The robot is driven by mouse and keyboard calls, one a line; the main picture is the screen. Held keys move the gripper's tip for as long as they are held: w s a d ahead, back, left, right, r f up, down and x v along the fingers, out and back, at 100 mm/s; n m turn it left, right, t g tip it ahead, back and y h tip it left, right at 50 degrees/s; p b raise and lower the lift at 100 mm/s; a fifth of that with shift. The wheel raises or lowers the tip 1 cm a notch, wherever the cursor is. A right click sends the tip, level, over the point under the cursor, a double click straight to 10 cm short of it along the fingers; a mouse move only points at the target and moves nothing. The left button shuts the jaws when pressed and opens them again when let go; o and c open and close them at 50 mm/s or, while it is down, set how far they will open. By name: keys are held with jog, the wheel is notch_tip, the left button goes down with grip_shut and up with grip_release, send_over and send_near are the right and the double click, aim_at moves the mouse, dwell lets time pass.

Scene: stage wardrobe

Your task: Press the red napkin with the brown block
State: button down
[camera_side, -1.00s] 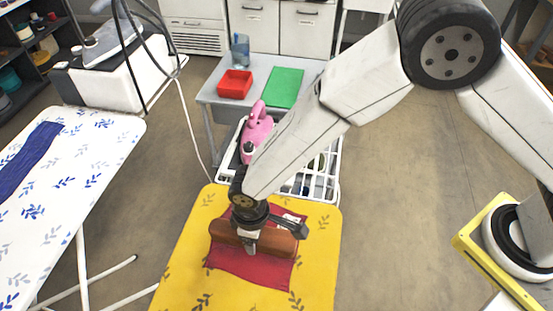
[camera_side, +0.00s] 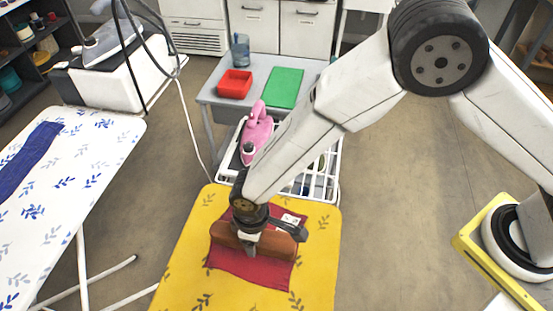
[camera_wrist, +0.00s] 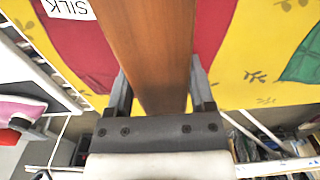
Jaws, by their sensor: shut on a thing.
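The red napkin (camera_side: 245,268) lies flat on the yellow leaf-patterned board, with a white label (camera_side: 291,220) at its far right corner. The label reads SILK in the wrist view (camera_wrist: 68,9). The brown block (camera_side: 224,238) lies across the middle of the napkin, long side left to right. I cannot tell whether its underside touches the cloth. My gripper (camera_side: 252,243) points down and is shut on the block around its middle. In the wrist view, the block (camera_wrist: 152,45) runs between the two fingers (camera_wrist: 160,88). The gripper hides part of the block and napkin.
Beyond is a grey table with a red tray (camera_side: 235,84) and green mat (camera_side: 284,87). A blue-patterned board (camera_side: 85,165) stands left.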

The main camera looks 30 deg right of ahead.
jog(key=shift+f, duration=1.7)
jog(key=shift+s+d+f, duration=0.1)
jog(key=shift+s+d, duration=0.05)
dwell(2.1)
dwell(1.2)
jog(key=shift+r, duration=2.1)
jog(key=shift+w+r, duration=0.1)
jog(key=shift+w, duration=0.1)
jog(key=w+d+r, duration=0.3)
jog(key=r, duration=0.2)
jog(key=shift+w+d+r, duration=0.3)
jog(key=shift+w+r, duration=0.05)
jog(key=shift+r, duration=0.05)
